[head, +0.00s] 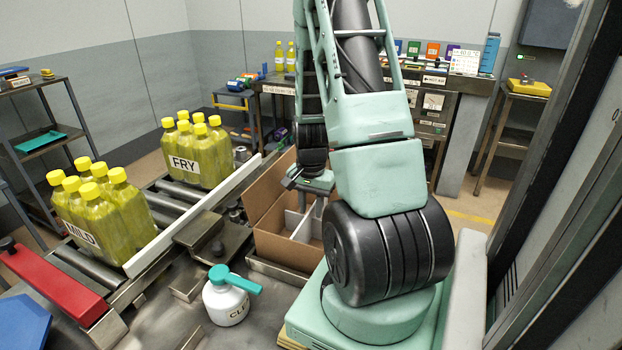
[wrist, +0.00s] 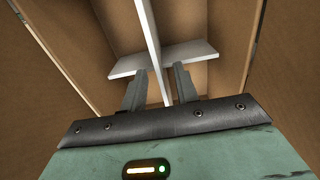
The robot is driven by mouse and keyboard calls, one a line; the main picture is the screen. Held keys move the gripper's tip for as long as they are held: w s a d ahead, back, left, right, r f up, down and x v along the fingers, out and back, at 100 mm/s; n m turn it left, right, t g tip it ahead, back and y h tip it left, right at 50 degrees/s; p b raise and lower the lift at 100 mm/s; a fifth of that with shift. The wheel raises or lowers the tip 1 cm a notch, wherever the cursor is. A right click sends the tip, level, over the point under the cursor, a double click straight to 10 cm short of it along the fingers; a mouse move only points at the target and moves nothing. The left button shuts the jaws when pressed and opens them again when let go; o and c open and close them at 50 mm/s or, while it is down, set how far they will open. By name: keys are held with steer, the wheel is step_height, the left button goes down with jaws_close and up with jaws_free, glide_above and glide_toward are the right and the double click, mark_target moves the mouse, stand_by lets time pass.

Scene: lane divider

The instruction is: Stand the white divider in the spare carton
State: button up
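The white divider is a cross of two thin panels. It stands inside the open brown carton (head: 279,246), and its panels (head: 303,226) show below my gripper in the head view. In the wrist view the divider (wrist: 149,28) is between the carton's brown walls (wrist: 225,45). My gripper (wrist: 160,70) reaches down into the carton. Its two fingers are on either side of one panel, with a visible gap at each side, so it looks open. The divider's lower edges are hidden.
Yellow bottles marked FRY (head: 203,155) and MILD (head: 100,215) stand on the rollers behind a long white rail (head: 190,222). Dark metal fixtures (head: 212,237) are at the carton's left.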

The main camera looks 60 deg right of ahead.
step_height(320, 180, up, 16)
steer(key=shift+r, duration=0.25)
stand_by(0.6)
